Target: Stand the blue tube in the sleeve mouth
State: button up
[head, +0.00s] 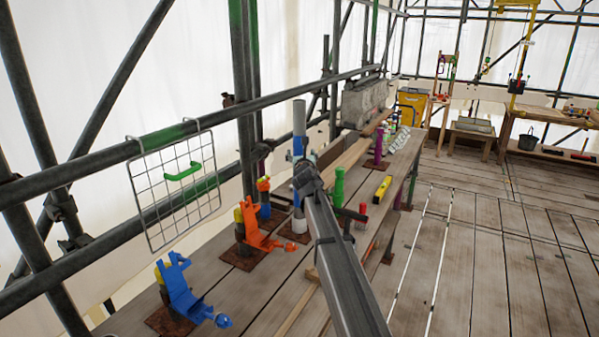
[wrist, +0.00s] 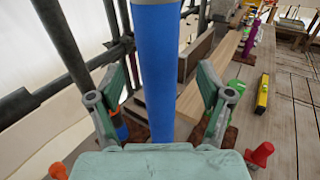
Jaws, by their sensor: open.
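The blue tube (wrist: 157,75) stands upright between the two spread fingers of my gripper (wrist: 158,88) in the wrist view. Gaps show on both sides of it, and its lower end is hidden behind the gripper body. In the head view the tube's pale grey upper part (head: 299,118) rises above my gripper (head: 299,158), which hides much of its middle. A white sleeve (head: 299,224) on a rusty plate stands directly below in the head view, with a bit of blue above it. I cannot tell how deep the tube sits in it.
A wire grid (head: 180,190) hangs from the rail at left. Orange (head: 262,236) and blue (head: 182,290) hinged clamps stand along the planks in front. The right floor is clear.

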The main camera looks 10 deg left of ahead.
aim_at(300, 150)
jog(key=shift+w+a+r+p, duration=0.1)
jog(key=shift+w+a+p, duration=0.1)
jog(key=shift+w, duration=0.65)
jog(key=shift+w+a+f+p, duration=0.1)
jog(key=shift+w+a, duration=0.1)
jog(key=shift+w, duration=0.65)
jog(key=shift+w+a+r+p, duration=0.1)
jog(key=shift+w+a+p, duration=0.1)
jog(key=shift+w, duration=0.65)
jog(key=shift+r, duration=0.1)
grip_shut()
